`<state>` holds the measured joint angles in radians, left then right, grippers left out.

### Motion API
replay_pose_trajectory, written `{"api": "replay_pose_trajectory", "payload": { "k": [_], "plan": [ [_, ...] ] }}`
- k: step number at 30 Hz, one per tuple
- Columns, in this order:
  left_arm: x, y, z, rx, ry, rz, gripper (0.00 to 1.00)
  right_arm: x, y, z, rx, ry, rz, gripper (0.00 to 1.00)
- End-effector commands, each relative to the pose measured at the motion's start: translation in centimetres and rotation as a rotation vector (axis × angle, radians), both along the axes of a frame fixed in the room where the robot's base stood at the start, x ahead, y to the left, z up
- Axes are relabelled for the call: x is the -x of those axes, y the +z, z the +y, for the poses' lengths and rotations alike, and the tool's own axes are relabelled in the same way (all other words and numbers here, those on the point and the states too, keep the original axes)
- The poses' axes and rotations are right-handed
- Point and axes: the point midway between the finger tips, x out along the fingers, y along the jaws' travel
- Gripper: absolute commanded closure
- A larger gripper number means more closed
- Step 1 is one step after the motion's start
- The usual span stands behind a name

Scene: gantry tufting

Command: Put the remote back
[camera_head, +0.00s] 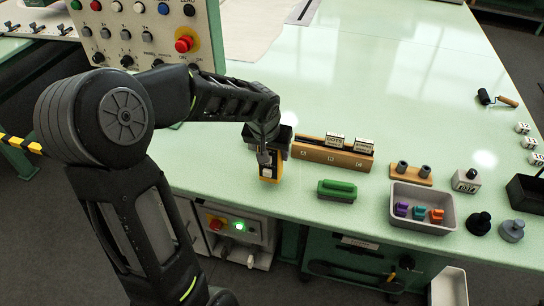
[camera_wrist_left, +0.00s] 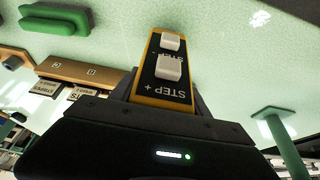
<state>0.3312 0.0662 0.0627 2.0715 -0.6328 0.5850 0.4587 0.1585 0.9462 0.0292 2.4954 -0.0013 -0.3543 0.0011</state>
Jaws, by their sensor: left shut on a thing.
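The remote (camera_head: 269,172) is a yellow-edged box with a dark face and pale buttons. In the left wrist view the remote (camera_wrist_left: 172,62) shows two white buttons with the lettering "STEP +". My left gripper (camera_head: 268,152) is shut on it and holds it over the table near the front edge, just left of the wooden holder. The gripper hides its upper part in the head view. I cannot tell whether its lower end touches the table. My right gripper is not in view.
A wooden holder (camera_head: 322,153) with upright labelled blocks stands just right of the remote. A control panel (camera_head: 147,30) stands at back left. The table's middle is clear.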

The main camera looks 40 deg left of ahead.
Motion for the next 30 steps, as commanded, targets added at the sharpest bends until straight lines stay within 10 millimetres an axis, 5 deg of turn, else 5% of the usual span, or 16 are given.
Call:
{"api": "replay_pose_trajectory", "payload": {
  "k": [5,17,18,25,30],
  "plan": [
    [0.0,-2.2,0.0,0.0,0.0,0.001,1.0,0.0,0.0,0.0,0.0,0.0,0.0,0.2],
    [0.0,-2.7,0.0,0.0,0.0,-0.001,1.0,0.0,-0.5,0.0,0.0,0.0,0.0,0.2],
    [0.0,-2.7,0.0,0.0,0.001,0.0,0.44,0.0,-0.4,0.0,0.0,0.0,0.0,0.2],
    [0.0,-2.6,0.0,0.0,0.001,0.0,0.25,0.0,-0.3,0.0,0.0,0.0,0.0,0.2],
    [0.0,-2.6,0.0,0.0,0.001,0.0,0.24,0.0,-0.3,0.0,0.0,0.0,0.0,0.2]
  ]
}}
